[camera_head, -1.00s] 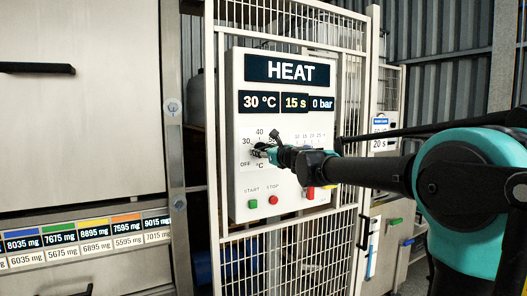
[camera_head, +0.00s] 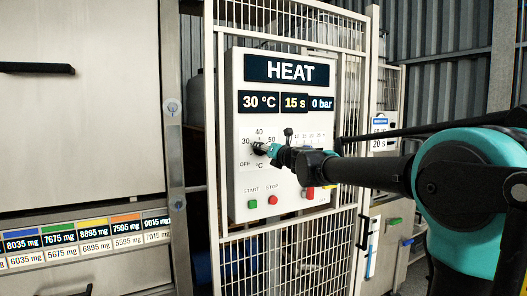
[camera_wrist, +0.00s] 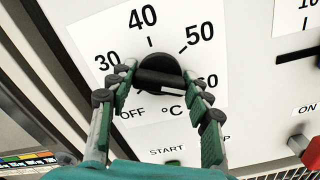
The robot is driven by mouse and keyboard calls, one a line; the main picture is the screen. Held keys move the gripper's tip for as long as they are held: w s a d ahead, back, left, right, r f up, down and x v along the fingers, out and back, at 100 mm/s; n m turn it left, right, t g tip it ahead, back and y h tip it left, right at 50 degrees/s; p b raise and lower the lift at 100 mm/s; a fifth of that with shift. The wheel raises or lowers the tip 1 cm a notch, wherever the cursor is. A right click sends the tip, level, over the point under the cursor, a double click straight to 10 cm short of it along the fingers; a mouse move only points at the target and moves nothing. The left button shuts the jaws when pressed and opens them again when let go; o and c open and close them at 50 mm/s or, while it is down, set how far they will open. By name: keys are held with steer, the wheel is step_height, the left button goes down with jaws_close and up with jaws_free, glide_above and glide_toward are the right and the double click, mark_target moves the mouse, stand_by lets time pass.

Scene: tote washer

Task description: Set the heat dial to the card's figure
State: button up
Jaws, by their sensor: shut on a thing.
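The heat dial (camera_wrist: 158,66) is a round black knob with a bar across it, inside a printed scale showing OFF, 30, 40, 50 and 60 °C. A pale line lies on the bar's lower right part. My gripper (camera_wrist: 158,78) is shut on the dial, one finger on each side. The panel's display (camera_head: 260,102) reads 30 °C. A small card with a blue header (camera_head: 380,122) hangs at the right; its lower line reads 20 s, and my arm partly covers its upper line.
The white HEAT panel (camera_head: 243,190) also shows 15 s and 0 bar. Below the dial are a green START button (camera_head: 253,204) and a red STOP button (camera_head: 273,200). A slider scale and a red switch (camera_head: 311,193) are close by on the right. Wire mesh fencing (camera_head: 285,250) surrounds the panel.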

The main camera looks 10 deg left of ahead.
stand_by(0.3)
steer(key=o, duration=1.2)
steer(key=v, duration=1.2)
